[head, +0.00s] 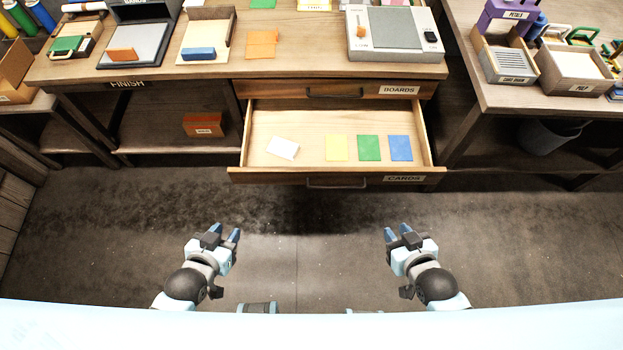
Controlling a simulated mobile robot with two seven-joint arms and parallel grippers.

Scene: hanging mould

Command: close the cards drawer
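The cards drawer (265,178) is pulled out below the workbench, with a "CARDS" label at the right of its front. Its dark bar handle (337,183) is at the middle of the front. Inside lie a white card (283,148), a yellow card (336,148), a green card (369,148) and a blue card (400,148). My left gripper (226,232) is open and empty, in front of the drawer's left end. My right gripper (398,234) is in front of its right part, apart from it, with fingers that look spread and nothing between them.
The boards drawer (380,90) above is shut. The workbench top (290,68) carries trays, orange cards and a grey device (394,35). A side table (505,95) stands at right. The floor (310,235) before the drawer is clear.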

